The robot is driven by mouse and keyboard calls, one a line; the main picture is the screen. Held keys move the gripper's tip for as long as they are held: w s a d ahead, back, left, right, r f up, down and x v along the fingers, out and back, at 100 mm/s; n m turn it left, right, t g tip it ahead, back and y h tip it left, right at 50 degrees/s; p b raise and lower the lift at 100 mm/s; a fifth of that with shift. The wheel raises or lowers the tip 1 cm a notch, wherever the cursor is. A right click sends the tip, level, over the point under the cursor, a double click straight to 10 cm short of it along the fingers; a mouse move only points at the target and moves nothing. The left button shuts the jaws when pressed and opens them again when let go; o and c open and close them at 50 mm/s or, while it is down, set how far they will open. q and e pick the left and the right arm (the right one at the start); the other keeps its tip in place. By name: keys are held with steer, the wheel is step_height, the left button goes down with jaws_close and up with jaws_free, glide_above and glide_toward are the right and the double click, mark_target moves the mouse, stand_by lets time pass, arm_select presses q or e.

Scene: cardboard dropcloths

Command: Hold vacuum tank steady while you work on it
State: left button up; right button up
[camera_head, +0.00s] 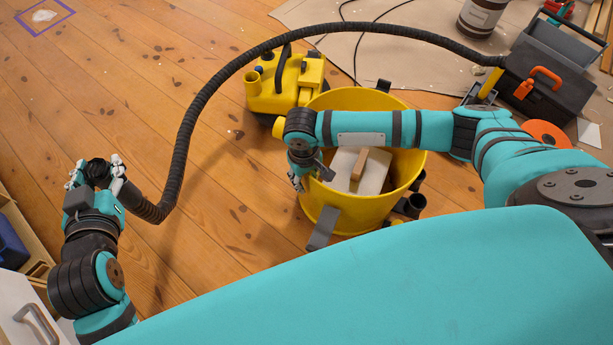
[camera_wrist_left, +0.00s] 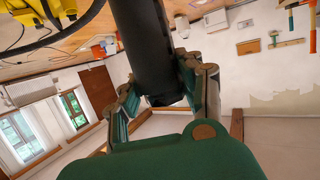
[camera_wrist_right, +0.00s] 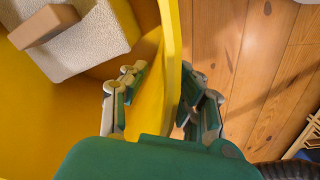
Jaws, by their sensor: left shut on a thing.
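The yellow vacuum tank (camera_head: 352,218) stands open on the floor, with a pale block (camera_head: 345,170) and a brown piece (camera_head: 359,163) inside. My right gripper (camera_head: 310,178) is at its left rim. In the right wrist view this gripper (camera_wrist_right: 165,88) is open around the tank wall (camera_wrist_right: 170,50), one finger inside and one outside, with gaps visible. My left gripper (camera_head: 97,170) is shut on the near end of the black ribbed hose (camera_head: 190,115) and holds it at the left. The held hose end also shows in the left wrist view (camera_wrist_left: 143,45).
The yellow vacuum head (camera_head: 280,85) sits behind the tank. The hose arches above to a grey toolbox (camera_head: 545,85) at the right. A brown dropcloth (camera_head: 400,40), a black cord and a can (camera_head: 482,15) lie beyond. Drawers stand at lower left. Wooden floor is clear left of the tank.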

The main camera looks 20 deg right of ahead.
jaws_close()
steer(key=shift+o, duration=0.9)
jaws_free()
steer(key=shift+r, duration=0.1)
steer(key=r, duration=1.1)
steer(key=shift+a+r, duration=0.25)
steer(key=shift+r, duration=0.15)
